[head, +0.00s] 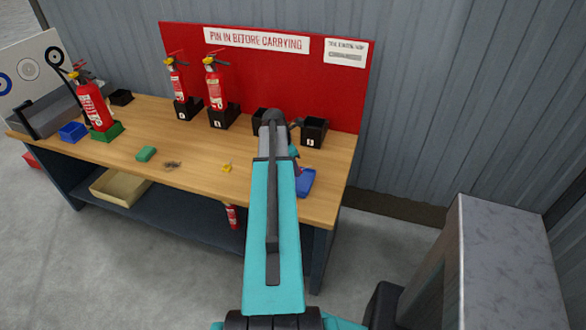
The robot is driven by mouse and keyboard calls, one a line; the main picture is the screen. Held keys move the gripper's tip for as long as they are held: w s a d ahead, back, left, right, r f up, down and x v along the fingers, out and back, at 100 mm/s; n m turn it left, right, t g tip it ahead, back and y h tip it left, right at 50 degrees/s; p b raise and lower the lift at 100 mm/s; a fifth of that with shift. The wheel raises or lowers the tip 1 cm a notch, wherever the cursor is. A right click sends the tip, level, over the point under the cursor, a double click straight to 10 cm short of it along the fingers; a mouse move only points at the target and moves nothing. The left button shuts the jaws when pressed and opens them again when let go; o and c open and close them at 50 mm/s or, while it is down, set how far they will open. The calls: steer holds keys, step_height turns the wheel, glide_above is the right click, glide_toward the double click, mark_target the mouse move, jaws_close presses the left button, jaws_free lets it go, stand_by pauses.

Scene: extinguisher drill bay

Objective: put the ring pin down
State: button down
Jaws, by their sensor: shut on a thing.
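My teal arm reaches up over the right part of the bench, and its far end stands in front of the black holders. My gripper does not show; it seems hidden behind the arm. I cannot make out a ring pin for sure, nor anything held. A small yellow thing (226,168) lies on the bench left of my arm, too small to name. A small dark heap (172,165) lies further left.
The wooden bench (200,183) carries red extinguishers in black holders (215,86) and one on a green base (94,104). A blue tray (306,182) is right of my arm. A green block (146,154) lies left. A grey cabinet (505,262) stands at right.

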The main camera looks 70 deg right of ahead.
steer(key=shift+f, duration=0.35)
steer(key=shift+f, duration=0.6)
steer(key=c, duration=1.4)
jaws_free()
steer(key=shift+c, duration=0.2)
steer(key=shift+r, duration=0.1)
steer(key=shift+r, duration=0.6)
steer(key=b+v, duration=0.2)
steer(key=v, duration=1)
steer(key=shift+f, duration=0.1)
